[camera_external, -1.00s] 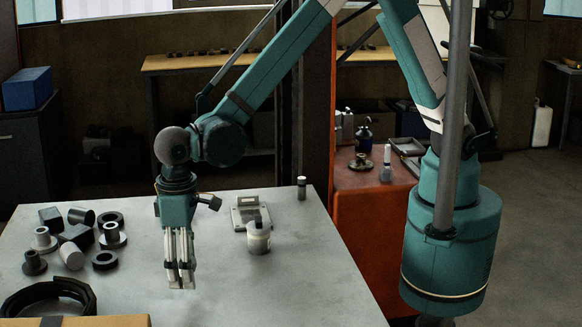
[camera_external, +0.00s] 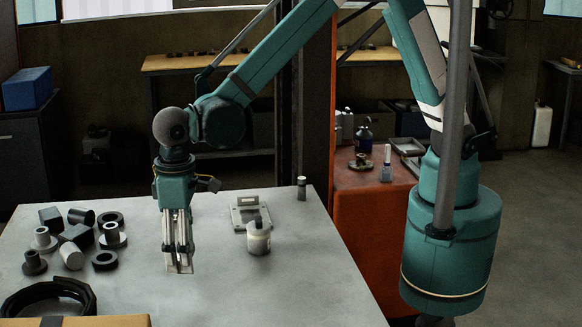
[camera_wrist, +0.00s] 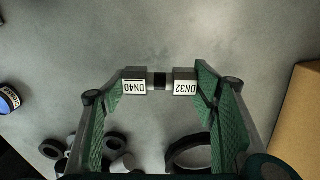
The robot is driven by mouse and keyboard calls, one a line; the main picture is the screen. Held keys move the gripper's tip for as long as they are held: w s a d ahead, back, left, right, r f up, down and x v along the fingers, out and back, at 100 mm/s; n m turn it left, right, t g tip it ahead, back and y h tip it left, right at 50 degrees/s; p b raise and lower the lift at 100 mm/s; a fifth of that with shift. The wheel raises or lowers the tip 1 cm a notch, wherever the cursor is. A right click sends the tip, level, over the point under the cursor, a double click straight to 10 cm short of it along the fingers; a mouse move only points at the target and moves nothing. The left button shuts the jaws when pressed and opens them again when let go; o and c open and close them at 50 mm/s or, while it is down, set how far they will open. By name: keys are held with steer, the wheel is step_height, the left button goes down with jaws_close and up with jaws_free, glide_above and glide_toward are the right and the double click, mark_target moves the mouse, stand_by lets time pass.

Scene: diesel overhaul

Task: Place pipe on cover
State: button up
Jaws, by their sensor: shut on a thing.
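My gripper (camera_external: 178,266) points down over the middle of the grey table. In the wrist view its green-padded fingers (camera_wrist: 160,85) are shut on a short grey pipe piece (camera_wrist: 134,87). The piece has a black middle band and two white labels, DN40 and DN32, and spans between the fingers. In the external view the piece is mostly hidden among the fingertips. A clear gap to the table cannot be judged. Several flanged parts, rings and short cylinders (camera_external: 72,256) lie on the left of the table. I cannot tell for sure which thing is the cover.
A black ring (camera_external: 85,291) and cardboard box (camera_external: 100,321) are front left. The table's right front is clear.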

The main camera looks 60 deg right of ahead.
stand_by(0.3)
steer(key=w+d+r+m, duration=0.15)
steer(key=w+d, duration=0.35)
steer(key=d, duration=0.5)
steer(key=w+d+m, duration=0.2)
steer(key=w+d, duration=0.4)
steer(key=d, duration=0.3)
steer(key=w+d+m+p, duration=0.1)
steer(key=w+d+m, duration=0.2)
steer(key=d, duration=2)
steer(key=shift+d+p, duration=0.2)
steer(key=shift+p, duration=0.1)
steer(key=shift+f, duration=0.1)
glide_above(250, 214)
steer(key=shift+f, duration=2.85)
steer(key=shift+s, duration=0.1)
steer(key=shift+f, duration=2.05)
steer(key=shift+f+b, duration=0.2)
steer(key=shift+b, duration=0.25)
